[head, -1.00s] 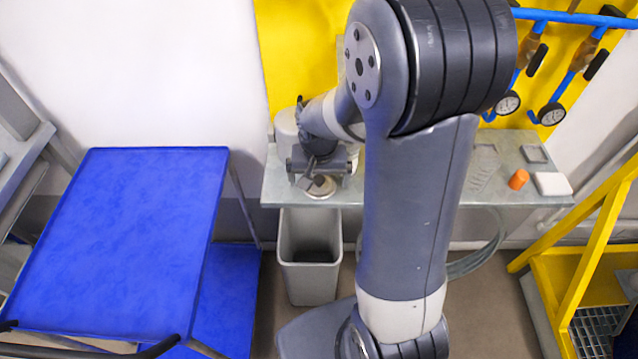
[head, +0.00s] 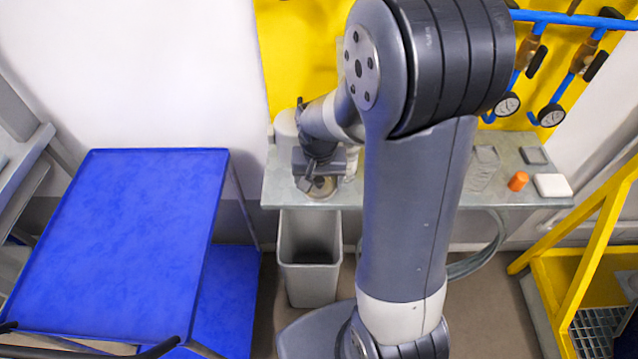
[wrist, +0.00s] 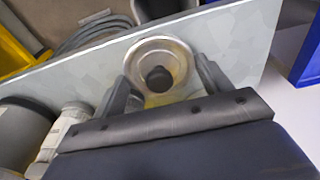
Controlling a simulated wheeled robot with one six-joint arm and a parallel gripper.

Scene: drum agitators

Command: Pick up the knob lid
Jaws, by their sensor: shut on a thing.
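The knob lid (wrist: 173,53) is a round metal disc with a dark knob on top. It lies near the front left edge of the grey bench (head: 407,196); the lid also shows in the head view (head: 318,188), partly covered by my gripper. My gripper (wrist: 160,80) is over it, its two fingers on either side of the dark knob and the lid, and it is shut on the lid. In the head view my gripper (head: 313,175) points down at the bench. Whether the lid is clear of the bench surface I cannot tell.
A grey bin (head: 310,250) stands below the bench's front edge. A blue cart (head: 130,240) is at the left. An orange cylinder (head: 518,181) and a white block (head: 552,185) lie on the bench's right. A white container (head: 286,122) stands behind my gripper.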

